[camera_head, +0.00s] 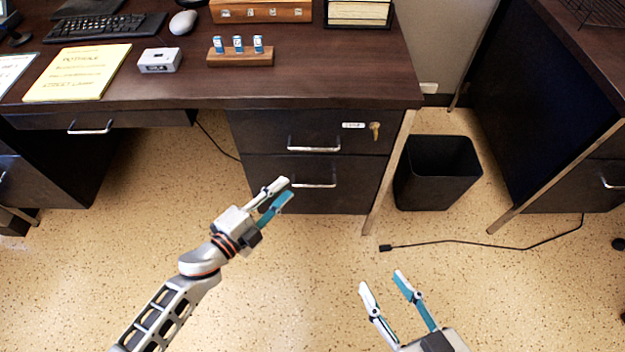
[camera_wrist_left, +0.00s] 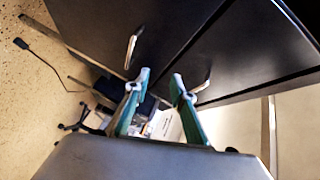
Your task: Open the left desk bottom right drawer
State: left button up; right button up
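The left desk's bottom right drawer (camera_head: 345,198) is a dark front with a silver bar handle (camera_head: 316,185). It looks shut, below an upper drawer (camera_head: 255,131) with its own handle, a label and a key in its lock. My left gripper (camera_head: 284,188) is just left of the bottom handle in the head view, its fingers apart and nothing between them. The left wrist view shows my open left fingers (camera_wrist_left: 160,77) near two dark drawer fronts with silver handles; I cannot tell contact. My right gripper (camera_head: 382,280) is open and empty over the floor.
A black waste bin (camera_head: 436,172) stands right of the drawers, past a metal desk leg (camera_head: 389,172). A black cable (camera_head: 470,242) lies on the floor. A second desk (camera_head: 545,110) is at the right. The desk top (camera_head: 330,75) holds several items. Floor in front is mostly clear.

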aim_at(312, 185)
pick_arm(q)
notch_tip(312, 185, down, 6)
jog(key=d+m+g+h+b, duration=0.1)
jog(key=d+m+g+b, duration=0.1)
jog(key=m, duration=0.1)
jog(key=shift+m+h, duration=0.3)
jog(key=shift+m, duration=0.1)
jog(key=x, duration=0.3)
jog(key=b+x, duration=0.1)
jog(key=x, duration=0.2)
jog(key=b+x, duration=0.1)
jog(key=x, duration=0.2)
jog(key=shift+w+a+f, duration=0.25)
jog(key=shift+a, duration=0.05)
pick_arm(e)
jog(key=a+f+m, duration=0.1)
jog(key=s+a+f+m, duration=0.1)
jog(key=shift+s+a+f+m+y, duration=0.1)
jog(key=shift+s+a+m+y, duration=0.05)
jog(key=shift+a+m+y, duration=0.2)
pick_arm(q)
grip_shut()
